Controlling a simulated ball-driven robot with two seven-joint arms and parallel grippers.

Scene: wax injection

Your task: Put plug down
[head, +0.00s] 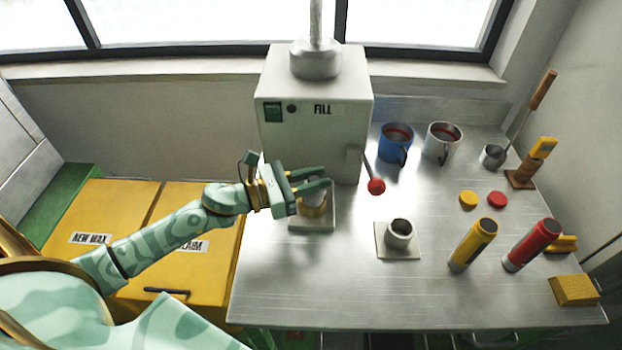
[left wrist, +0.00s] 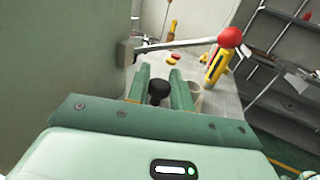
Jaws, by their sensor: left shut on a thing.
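My left gripper (head: 310,188) is in front of the grey machine marked FILL (head: 315,130). In the left wrist view its fingers (left wrist: 157,88) are shut around a dark rounded knob, which I take to be the plug (left wrist: 159,91). In the head view the fingers hide the plug. Directly below the fingers is a pale cylinder with a brass-coloured band (head: 313,211), on a light square plate (head: 312,226). I cannot tell whether the plug touches the cylinder. My right gripper is not in view.
A red-knobbed lever (head: 376,186) sticks out right of the gripper. A grey cup on a plate (head: 399,234), a yellow tube (head: 474,244), a red tube (head: 531,244), two flat discs (head: 497,199) and mugs (head: 396,143) stand rightward. The steel table's front (head: 340,300) is clear.

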